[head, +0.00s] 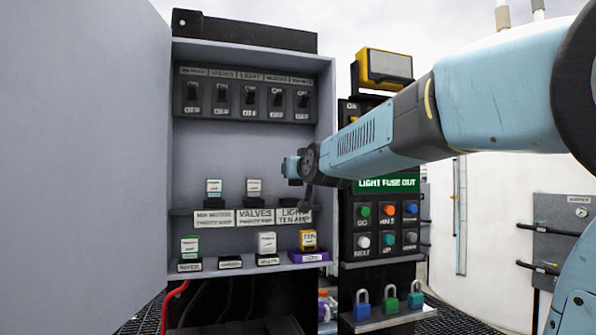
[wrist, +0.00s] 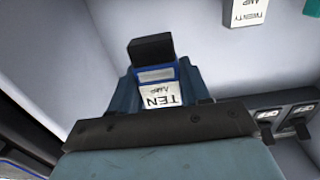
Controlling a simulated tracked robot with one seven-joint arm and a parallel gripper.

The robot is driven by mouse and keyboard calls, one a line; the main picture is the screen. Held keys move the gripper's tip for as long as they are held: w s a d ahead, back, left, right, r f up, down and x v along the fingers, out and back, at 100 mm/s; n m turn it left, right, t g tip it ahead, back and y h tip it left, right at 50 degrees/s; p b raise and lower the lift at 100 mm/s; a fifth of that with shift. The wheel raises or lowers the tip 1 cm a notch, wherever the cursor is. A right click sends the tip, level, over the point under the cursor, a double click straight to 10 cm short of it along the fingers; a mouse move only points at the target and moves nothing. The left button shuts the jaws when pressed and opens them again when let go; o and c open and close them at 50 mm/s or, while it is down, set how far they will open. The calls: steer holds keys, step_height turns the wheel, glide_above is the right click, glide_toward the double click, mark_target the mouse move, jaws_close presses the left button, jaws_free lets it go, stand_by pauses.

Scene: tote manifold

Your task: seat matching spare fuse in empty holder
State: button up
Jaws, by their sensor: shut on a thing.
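My gripper (head: 297,168) is inside the open cabinet, above the right end of the upper shelf, over the label LIGHT TEN AMP (head: 294,216). In the wrist view my gripper (wrist: 162,88) is shut on a fuse (wrist: 160,95) with a white face reading TEN AMP and a blue band. A dark block (wrist: 150,47) shows at the fuse's far end; I cannot tell whether it is part of the fuse or a holder. The held fuse and the light holder cannot be made out in the head view. A green sign (head: 387,183) reads LIGHT FUSE OUT.
Two white-faced fuses (head: 214,188) (head: 254,188) stand on the upper shelf to the left. The lower row has a green-topped fuse (head: 189,246), a white fuse (head: 267,243) and a yellow fuse (head: 308,240). Switches (head: 249,96) line the top. The cabinet door (head: 85,160) stands open left.

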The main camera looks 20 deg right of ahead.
mark_target(286, 186)
steer(key=shift+w, duration=2.9)
steer(key=shift+f, duration=2.3)
steer(key=o, duration=1.1)
steer(key=s, duration=1.3)
steer(key=shift+s, duration=0.4)
